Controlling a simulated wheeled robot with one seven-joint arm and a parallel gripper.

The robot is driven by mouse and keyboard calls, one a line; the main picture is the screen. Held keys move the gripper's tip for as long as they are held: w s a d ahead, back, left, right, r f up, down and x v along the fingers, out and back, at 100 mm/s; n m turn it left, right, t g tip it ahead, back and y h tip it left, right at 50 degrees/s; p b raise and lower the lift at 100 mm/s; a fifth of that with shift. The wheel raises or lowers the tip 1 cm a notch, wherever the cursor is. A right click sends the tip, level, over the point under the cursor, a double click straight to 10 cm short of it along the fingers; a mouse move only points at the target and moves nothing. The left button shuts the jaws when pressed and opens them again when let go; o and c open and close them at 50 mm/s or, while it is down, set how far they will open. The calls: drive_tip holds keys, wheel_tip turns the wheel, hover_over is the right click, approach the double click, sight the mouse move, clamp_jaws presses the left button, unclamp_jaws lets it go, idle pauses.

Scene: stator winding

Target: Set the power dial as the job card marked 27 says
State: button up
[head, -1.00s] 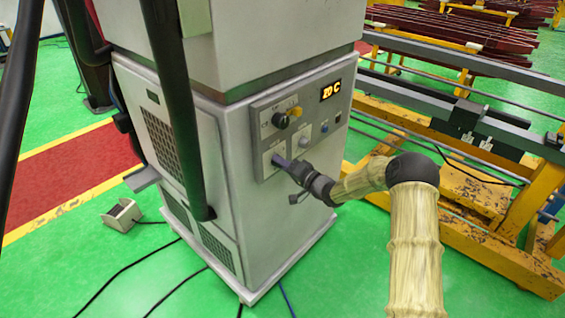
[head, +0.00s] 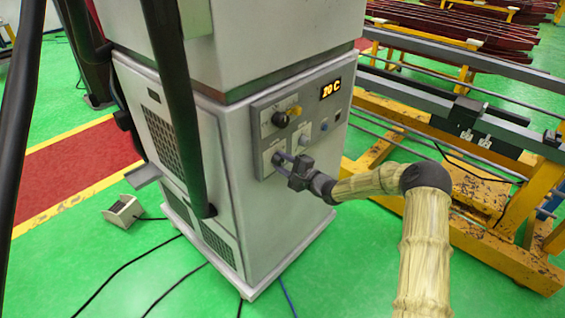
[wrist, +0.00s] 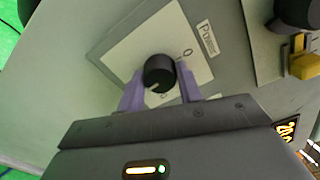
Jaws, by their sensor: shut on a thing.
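The power dial (wrist: 159,70) is a small round black knob on a pale square plate (wrist: 125,48), with a light pointer mark on its lower side in the wrist view. A "Power" label (wrist: 207,38) and a "0" mark show beside it. My gripper (wrist: 160,82) has its two purple fingers on either side of the knob and is shut on it. In the head view my gripper (head: 280,160) is at the lower plate on the cabinet's front panel, and its fingers hide most of the dial. No job card marked 27 can be made out.
Above on the panel sit a black knob (head: 280,119) with a yellow part and an orange display (head: 331,89) reading "20 C". A yellow rack (head: 470,190) stands to the right. A foot pedal (head: 123,211) and cables lie on the floor.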

drive_tip(key=shift+m, duration=0.5)
drive_tip(key=shift+f, duration=0.1)
drive_tip(key=o, duration=1)
drive_tip(key=shift+d, duration=0.1)
drive_tip(key=b+v, duration=0.2)
drive_tip(key=v, duration=1.5)
drive_tip(key=shift+s+d+b, duration=0.1)
drive_tip(key=shift+s+b, duration=0.05)
drive_tip(key=shift+b, duration=0.2)
